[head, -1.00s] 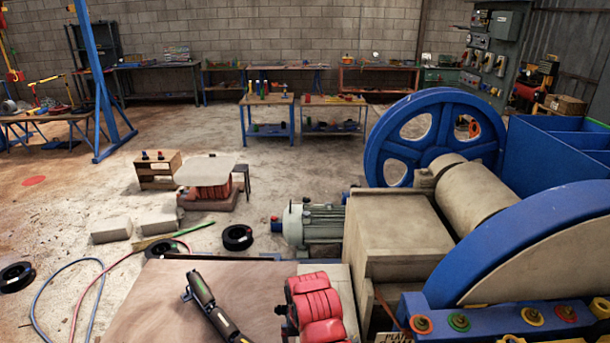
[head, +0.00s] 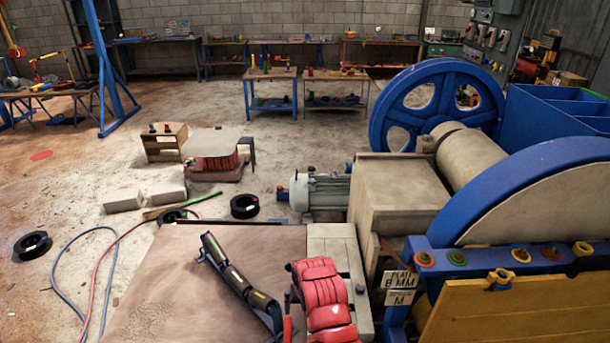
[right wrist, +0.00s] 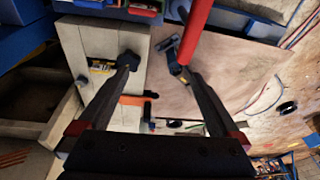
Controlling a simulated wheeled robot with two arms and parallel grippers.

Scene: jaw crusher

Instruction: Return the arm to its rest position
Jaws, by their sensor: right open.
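My right gripper (right wrist: 158,68) shows in the right wrist view. Its two long dark fingers, with red parts near their base, stand wide apart and nothing is held between them. Beyond them are a pale slab (right wrist: 72,40) on the left and a brown board (right wrist: 235,62) on the right. A red bar passes the top of that view. In the head view neither gripper's fingertips can be made out. A red ridged part (head: 322,290) is at the bottom centre; I cannot tell whether it belongs to my arm. A dark jointed tube (head: 235,280) is over the brown board.
The jaw crusher with its blue flywheel (head: 437,105) fills the right side. A yellow panel (head: 520,312) is at the lower right. A motor (head: 320,190) stands beyond the board. Black rings (head: 244,206) and hoses lie on the floor; floor at the left is mostly clear.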

